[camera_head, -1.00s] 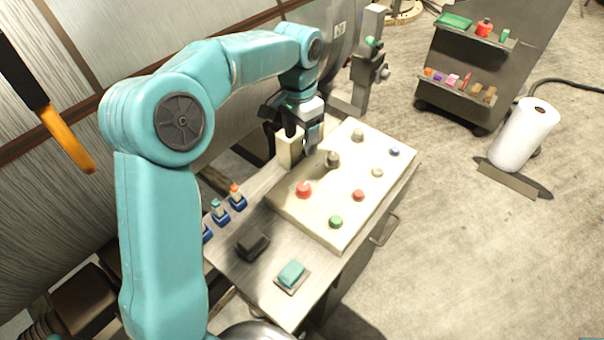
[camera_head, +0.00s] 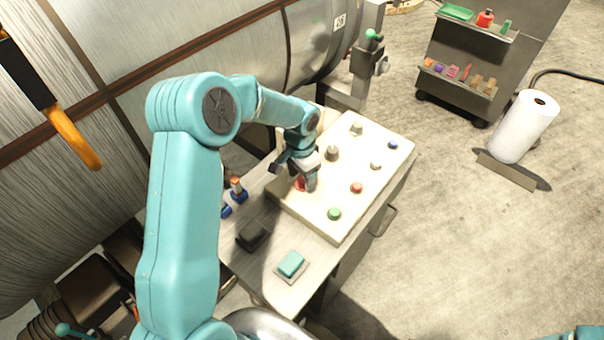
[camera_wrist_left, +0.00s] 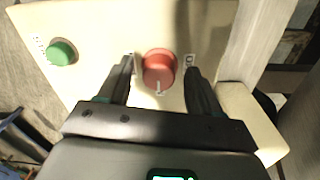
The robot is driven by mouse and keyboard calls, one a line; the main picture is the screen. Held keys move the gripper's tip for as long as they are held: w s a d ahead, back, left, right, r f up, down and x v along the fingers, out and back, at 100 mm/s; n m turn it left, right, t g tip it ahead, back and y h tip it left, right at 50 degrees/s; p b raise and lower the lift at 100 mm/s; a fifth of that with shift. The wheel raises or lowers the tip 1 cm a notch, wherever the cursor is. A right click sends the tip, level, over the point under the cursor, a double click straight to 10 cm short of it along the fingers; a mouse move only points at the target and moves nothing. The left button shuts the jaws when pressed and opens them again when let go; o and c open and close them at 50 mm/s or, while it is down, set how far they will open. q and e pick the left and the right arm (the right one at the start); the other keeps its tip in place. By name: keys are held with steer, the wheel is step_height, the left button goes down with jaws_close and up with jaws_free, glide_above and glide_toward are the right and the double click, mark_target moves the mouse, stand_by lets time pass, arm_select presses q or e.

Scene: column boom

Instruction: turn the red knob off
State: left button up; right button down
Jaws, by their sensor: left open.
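The red knob (camera_head: 299,185) sits on the cream control panel (camera_head: 330,222) and is partly hidden behind my left gripper (camera_head: 294,177) in the head view. In the left wrist view the round red knob (camera_wrist_left: 158,68) lies between the two dark fingers of my left gripper (camera_wrist_left: 160,72). The fingers are open, one on each side, with visible gaps to the knob. A white mark on the knob points toward the bottom of that view. Small white labels flank the knob; their text is too small to read surely. My right gripper is not in view.
A green button (camera_head: 334,213), a smaller red one (camera_head: 356,187) and several other controls share the panel. A black box (camera_head: 252,235) and a teal switch (camera_head: 291,263) sit on the bench in front. A large metal tank (camera_head: 220,50) stands behind.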

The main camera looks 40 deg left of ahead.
arm_select(q)
steer(key=shift+w+d, duration=0.1)
steer(key=shift+w+f, duration=0.1)
steer(key=c, duration=1)
steer(key=n+b, duration=0.1)
steer(key=b, duration=0.1)
steer(key=n+b, duration=0.2)
steer(key=shift+f, duration=0.25)
steer(key=shift+c, duration=0.2)
steer(key=n+b, duration=0.3)
steer(key=n, duration=0.2)
steer(key=n+b, duration=0.3)
steer(key=n, duration=0.2)
steer(key=shift+r+b, duration=0.1)
steer(key=shift+b, duration=0.2)
steer(key=shift+r+n+b, duration=0.1)
steer(key=shift+n+b, duration=0.85)
steer(key=shift+n, duration=1.45)
